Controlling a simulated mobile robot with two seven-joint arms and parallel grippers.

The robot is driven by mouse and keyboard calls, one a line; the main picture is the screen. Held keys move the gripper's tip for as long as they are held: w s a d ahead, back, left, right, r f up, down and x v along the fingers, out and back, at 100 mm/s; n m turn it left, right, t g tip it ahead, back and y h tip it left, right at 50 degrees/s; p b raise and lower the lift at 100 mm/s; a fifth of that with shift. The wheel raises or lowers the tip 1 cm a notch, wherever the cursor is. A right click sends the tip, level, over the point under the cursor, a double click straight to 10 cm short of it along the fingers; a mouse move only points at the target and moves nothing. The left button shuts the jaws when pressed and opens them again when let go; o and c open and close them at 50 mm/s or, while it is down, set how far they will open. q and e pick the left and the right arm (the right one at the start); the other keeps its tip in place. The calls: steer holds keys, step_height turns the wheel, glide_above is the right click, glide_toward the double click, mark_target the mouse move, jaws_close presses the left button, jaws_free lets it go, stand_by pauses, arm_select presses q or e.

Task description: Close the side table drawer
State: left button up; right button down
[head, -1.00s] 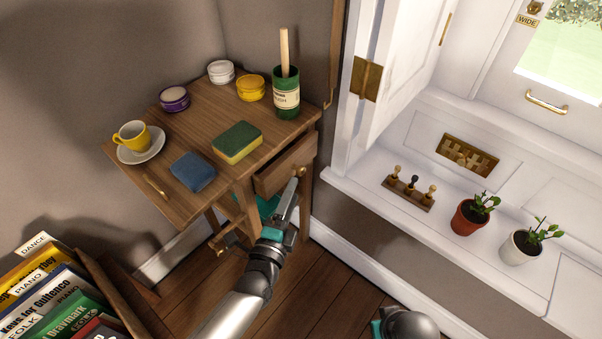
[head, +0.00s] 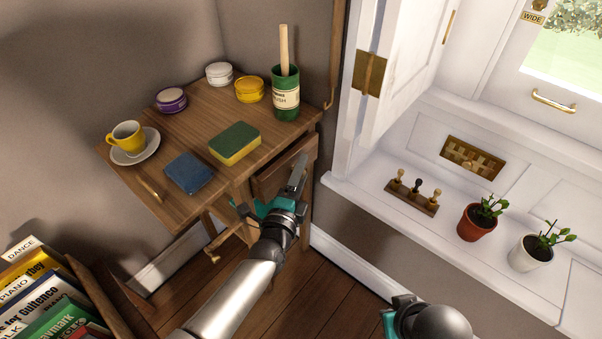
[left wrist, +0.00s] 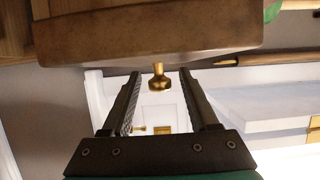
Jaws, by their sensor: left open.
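The wooden side table (head: 205,128) stands against the wall. Its drawer (head: 284,165) is on the right side and stands partly open. My left gripper (head: 298,172) is right at the drawer, with its fingers pointing up towards the drawer front. In the left wrist view the drawer front (left wrist: 150,35) fills the top, and its brass knob (left wrist: 158,77) shows between the two spread fingers. The fingers look apart from the knob. In the head view the gripper hides the knob. My right gripper (head: 391,322) shows only partly at the bottom edge; its fingers are hidden.
On the tabletop are a yellow cup (head: 126,137) on a saucer, a blue sponge (head: 189,172), a green-yellow sponge (head: 235,143), several jars and a green brush pot (head: 286,95). A white ledge with potted plants (head: 478,219) lies right; books (head: 45,300) stand lower left.

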arm_select(q)
jaws_close()
stand_by(0.3)
steer(key=shift+a, duration=0.1)
stand_by(1.0)
